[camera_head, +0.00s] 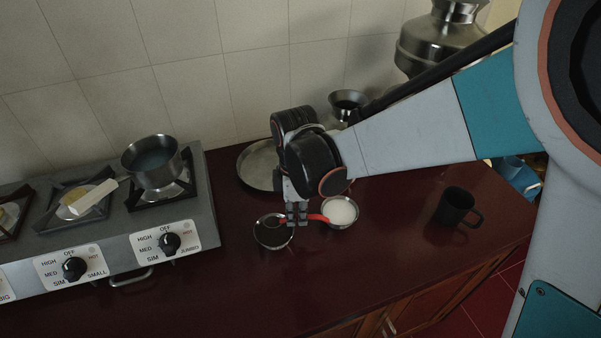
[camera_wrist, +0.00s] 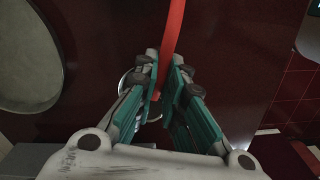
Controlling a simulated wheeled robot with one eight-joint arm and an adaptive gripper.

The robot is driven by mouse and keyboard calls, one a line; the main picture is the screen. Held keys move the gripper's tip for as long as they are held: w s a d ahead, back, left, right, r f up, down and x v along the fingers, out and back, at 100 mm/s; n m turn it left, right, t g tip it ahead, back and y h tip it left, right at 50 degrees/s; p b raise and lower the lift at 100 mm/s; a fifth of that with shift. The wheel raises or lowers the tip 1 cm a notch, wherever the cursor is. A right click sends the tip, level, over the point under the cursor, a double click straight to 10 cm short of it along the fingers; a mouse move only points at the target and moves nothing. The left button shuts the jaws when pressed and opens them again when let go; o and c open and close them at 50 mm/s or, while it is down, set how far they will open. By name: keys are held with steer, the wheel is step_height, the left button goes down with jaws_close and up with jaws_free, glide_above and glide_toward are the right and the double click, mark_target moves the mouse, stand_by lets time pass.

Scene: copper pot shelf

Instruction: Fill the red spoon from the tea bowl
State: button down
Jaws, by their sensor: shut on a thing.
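My gripper (camera_head: 297,214) is shut on the red spoon (camera_head: 316,217), which also shows in the wrist view (camera_wrist: 174,30) running up between the fingers to the top edge. In the head view, one red end points right, at the near rim of the bowl of white contents. The spoon's other end is hidden or too small to make out, so I cannot tell whether it holds anything. A small metal bowl with dark contents (camera_head: 273,232), which looks like the tea bowl, stands just below and left of my gripper. Its rim shows partly behind the fingers in the wrist view.
The bowl of white contents (camera_head: 340,212) stands close on the right. A round metal pan (camera_head: 258,165) lies behind, against the wall. A black mug (camera_head: 456,208) stands further right. The stove (camera_head: 120,240) with a saucepan (camera_head: 152,161) is on the left. The front counter is clear.

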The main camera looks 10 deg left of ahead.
steer(key=shift+w+d, duration=0.35)
steer(key=shift+d, duration=0.3)
steer(key=shift+s+a, duration=0.35)
steer(key=shift+a, duration=0.3)
steer(key=shift+s+a, duration=0.35)
steer(key=shift+a, duration=0.3)
steer(key=shift+w+d, duration=0.4)
steer(key=shift+d, duration=0.25)
steer(key=shift+w+d, duration=0.35)
steer(key=shift+d, duration=0.3)
steer(key=shift+a, duration=0.1)
steer(key=shift+s+a, duration=0.4)
steer(key=shift+a, duration=0.2)
